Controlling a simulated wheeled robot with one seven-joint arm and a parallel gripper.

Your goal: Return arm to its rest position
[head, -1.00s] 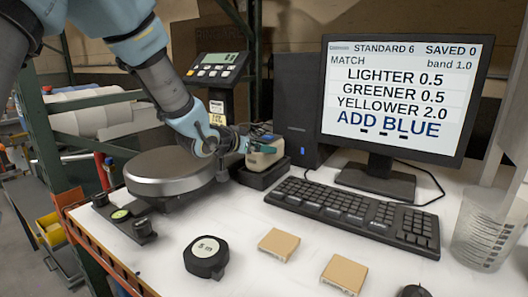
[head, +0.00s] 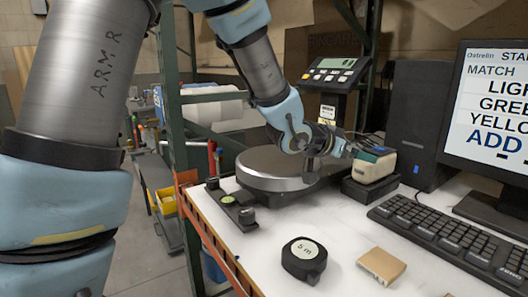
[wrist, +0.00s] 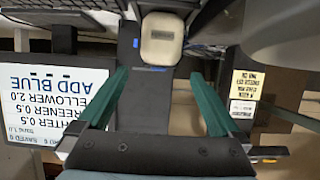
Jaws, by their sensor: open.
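My gripper (head: 345,150) is at the end of my blue and grey arm, beside a small beige handheld device (head: 374,168). The device rests on a black base (head: 370,188) on the white bench. In the wrist view my gripper (wrist: 159,74) has its two green fingers spread apart with nothing held between them. The beige device (wrist: 162,38) lies just beyond the fingertips there. In the head view I cannot tell whether a fingertip touches it.
A round metal scale plate (head: 278,170) lies under my forearm, with its display (head: 330,72) behind. A black computer tower (head: 415,120), monitor (head: 490,110) and keyboard (head: 450,235) stand to the right. A tape measure (head: 304,260) and tan block (head: 381,264) lie in front.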

